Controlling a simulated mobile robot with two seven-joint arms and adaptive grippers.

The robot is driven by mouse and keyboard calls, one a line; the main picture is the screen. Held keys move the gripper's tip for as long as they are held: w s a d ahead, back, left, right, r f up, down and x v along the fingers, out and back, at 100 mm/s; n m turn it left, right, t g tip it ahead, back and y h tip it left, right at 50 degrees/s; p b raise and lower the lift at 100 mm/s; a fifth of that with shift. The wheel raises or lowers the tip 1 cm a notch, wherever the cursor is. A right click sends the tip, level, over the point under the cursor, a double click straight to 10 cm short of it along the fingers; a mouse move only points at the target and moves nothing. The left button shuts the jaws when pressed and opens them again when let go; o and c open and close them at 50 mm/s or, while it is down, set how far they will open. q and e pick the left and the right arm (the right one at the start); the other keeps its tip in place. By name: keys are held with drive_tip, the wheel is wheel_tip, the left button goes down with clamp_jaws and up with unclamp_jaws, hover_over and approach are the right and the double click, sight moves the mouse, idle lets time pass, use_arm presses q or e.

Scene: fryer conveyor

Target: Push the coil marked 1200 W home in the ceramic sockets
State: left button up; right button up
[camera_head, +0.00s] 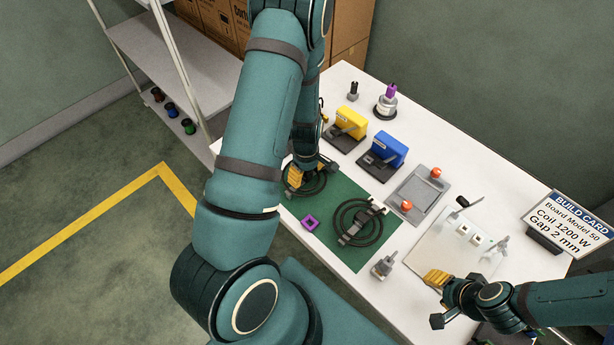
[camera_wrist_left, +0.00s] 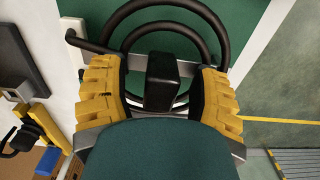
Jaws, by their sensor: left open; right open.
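Two black spiral coils lie on the green mat (camera_head: 338,197). The far coil (camera_head: 319,187) is partly hidden by my left gripper (camera_head: 297,177); the near coil (camera_head: 359,224) lies uncovered. No wattage marking is readable on either. In the left wrist view, my open left gripper (camera_wrist_left: 160,90) has its yellow fingers on either side of the far coil's black block (camera_wrist_left: 162,80), with gaps between. The coil rings (camera_wrist_left: 165,20) extend beyond. Two small white ceramic sockets (camera_head: 476,240) stand on the pale board (camera_head: 440,246). My right gripper (camera_head: 437,279) is at the board's near edge, open and empty.
A build card (camera_head: 567,224) reads Board Model 50, Coil 1200 W, Gap 2 mm. Yellow (camera_head: 350,121) and blue (camera_head: 389,147) devices stand behind the mat. A grey tray (camera_head: 419,190) with orange-red knobs lies between mat and board. A purple square (camera_head: 310,222) is on the mat.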

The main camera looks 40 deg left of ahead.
use_arm(q)
drive_tip(key=shift+c, duration=0.2)
clamp_jaws()
drive_tip(key=shift+r, duration=0.1)
use_arm(e)
drive_tip(key=shift+r, duration=0.1)
use_arm(q)
drive_tip(key=shift+r+p, duration=2.05)
drive_tip(key=shift+r, duration=0.4)
use_arm(e)
wheel_tip(320, 180, up, 4)
drive_tip(key=shift+f, duration=0.1)
use_arm(q)
drive_tip(key=shift+f, duration=0.1)
